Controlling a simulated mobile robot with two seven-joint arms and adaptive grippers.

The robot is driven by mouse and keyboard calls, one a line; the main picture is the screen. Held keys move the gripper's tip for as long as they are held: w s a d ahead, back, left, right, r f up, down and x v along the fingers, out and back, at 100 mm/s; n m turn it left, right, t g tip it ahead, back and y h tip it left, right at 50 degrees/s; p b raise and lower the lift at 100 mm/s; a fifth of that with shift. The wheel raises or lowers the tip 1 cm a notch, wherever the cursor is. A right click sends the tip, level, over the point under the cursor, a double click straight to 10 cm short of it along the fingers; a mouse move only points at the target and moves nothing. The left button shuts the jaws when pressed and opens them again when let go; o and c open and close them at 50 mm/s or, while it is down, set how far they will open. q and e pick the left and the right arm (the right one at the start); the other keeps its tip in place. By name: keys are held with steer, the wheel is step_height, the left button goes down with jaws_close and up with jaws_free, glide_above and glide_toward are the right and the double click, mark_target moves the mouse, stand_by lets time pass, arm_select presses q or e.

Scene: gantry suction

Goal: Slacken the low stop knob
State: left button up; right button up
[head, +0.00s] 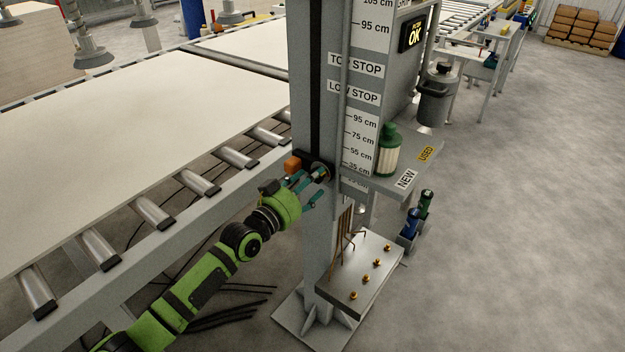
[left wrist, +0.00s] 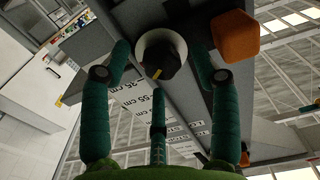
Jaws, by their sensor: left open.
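The low stop knob (head: 320,169) is on the front of the grey post (head: 314,100). In the left wrist view it is a black knob (left wrist: 160,58) with a yellow mark, set against a pale round collar. An orange block (head: 292,164) sits beside it. My left gripper (head: 312,186) is at the knob, its teal fingers open. In the left wrist view the fingers of the gripper (left wrist: 160,72) stand on both sides of the knob, with a third finger below. I cannot tell whether any finger touches it. My right gripper is not in view.
A roller conveyor (head: 155,212) with a large pale panel (head: 130,130) runs left of the post. A grey shelf (head: 425,158) with a green-capped filter (head: 388,150) juts out right. A plate with brass knobs (head: 365,278) and hanging hex keys (head: 345,230) is below.

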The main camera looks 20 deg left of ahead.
arm_select(q)
steer(key=shift+w+d, duration=0.2)
steer(key=shift+w, duration=0.45)
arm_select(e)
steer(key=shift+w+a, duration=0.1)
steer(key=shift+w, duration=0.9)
arm_select(q)
steer(key=c, duration=1.1)
steer(key=shift+c, duration=0.2)
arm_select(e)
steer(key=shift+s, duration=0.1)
arm_select(q)
steer(key=shift+f+n, duration=0.1)
steer(key=shift+n, duration=0.2)
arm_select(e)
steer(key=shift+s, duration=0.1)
arm_select(q)
steer(key=n, duration=0.6)
steer(key=shift+s+d+f, duration=0.1)
steer(key=shift+f, duration=0.05)
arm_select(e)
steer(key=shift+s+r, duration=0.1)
arm_select(q)
steer(key=shift+f+n, duration=0.1)
steer(key=shift+n, duration=0.3)
